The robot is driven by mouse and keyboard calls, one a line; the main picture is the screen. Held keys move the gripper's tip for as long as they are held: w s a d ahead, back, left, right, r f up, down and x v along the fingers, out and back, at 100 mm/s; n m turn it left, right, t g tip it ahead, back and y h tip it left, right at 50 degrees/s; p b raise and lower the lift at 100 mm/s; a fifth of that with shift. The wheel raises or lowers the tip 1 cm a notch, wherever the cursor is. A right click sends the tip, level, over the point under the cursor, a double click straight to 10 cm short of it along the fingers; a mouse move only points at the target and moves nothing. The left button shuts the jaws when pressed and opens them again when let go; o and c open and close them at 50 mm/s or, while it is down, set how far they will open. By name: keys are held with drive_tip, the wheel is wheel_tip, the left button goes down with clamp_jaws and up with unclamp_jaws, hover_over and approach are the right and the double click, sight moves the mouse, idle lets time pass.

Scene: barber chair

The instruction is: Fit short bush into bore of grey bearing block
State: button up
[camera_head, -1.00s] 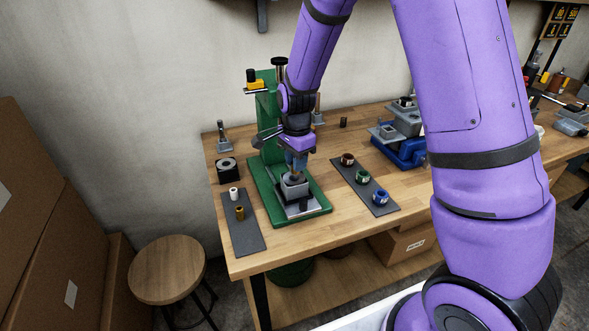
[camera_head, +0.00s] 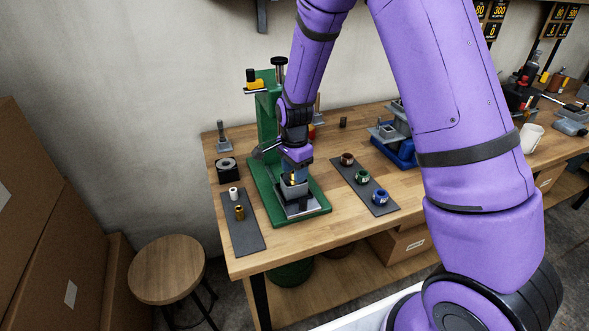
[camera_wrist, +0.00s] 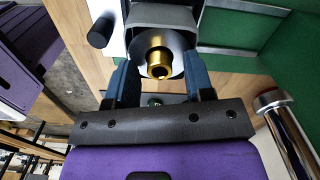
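The grey bearing block (camera_head: 291,192) sits on the green press base and shows at the top of the wrist view (camera_wrist: 165,18). A brass bush (camera_wrist: 159,64) stands at its bore, ringed by a round silver-grey face (camera_wrist: 175,45), and part of it sticks out. I cannot tell how deep it sits. My gripper (camera_wrist: 160,82) is open. Its blue fingers are apart on either side of the bush, with gaps showing. In the head view my gripper (camera_head: 296,170) is just above the block.
A green press (camera_head: 267,130) stands behind the block. A dark mat (camera_head: 243,236) at left holds a white bush (camera_head: 234,193) and a brass bush (camera_head: 239,211). Another mat (camera_head: 378,208) at right holds brown, green and blue rings. The bench front is clear.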

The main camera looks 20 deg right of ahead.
drive_tip(key=shift+r, duration=3.95)
drive_tip(key=shift+s, duration=0.1)
